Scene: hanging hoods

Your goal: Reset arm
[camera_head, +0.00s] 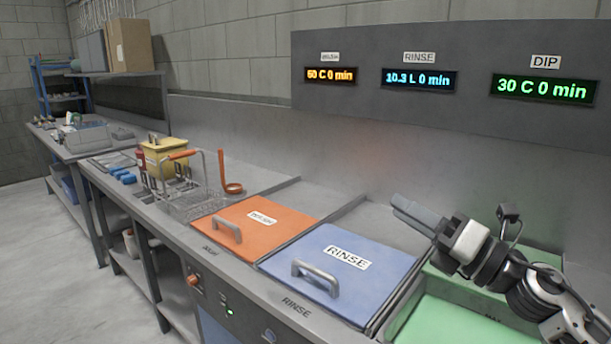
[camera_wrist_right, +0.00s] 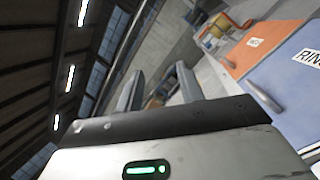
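My right gripper (camera_head: 402,208) is at the right of the head view, raised above the counter near the back wall, pointing left. In the right wrist view its two fingers (camera_wrist_right: 158,82) stand apart with nothing between them. My left gripper is not in view. The orange lid (camera_head: 262,228) and the blue RINSE lid (camera_head: 335,262) lie closed, left of my right arm. A green basin (camera_head: 450,318) lies below my right arm and is partly hidden by it.
A wire basket (camera_head: 190,198) with an orange handle stands on the counter, beside a yellow container (camera_head: 166,158). A display panel (camera_head: 450,82) runs along the back wall. The floor at left is clear.

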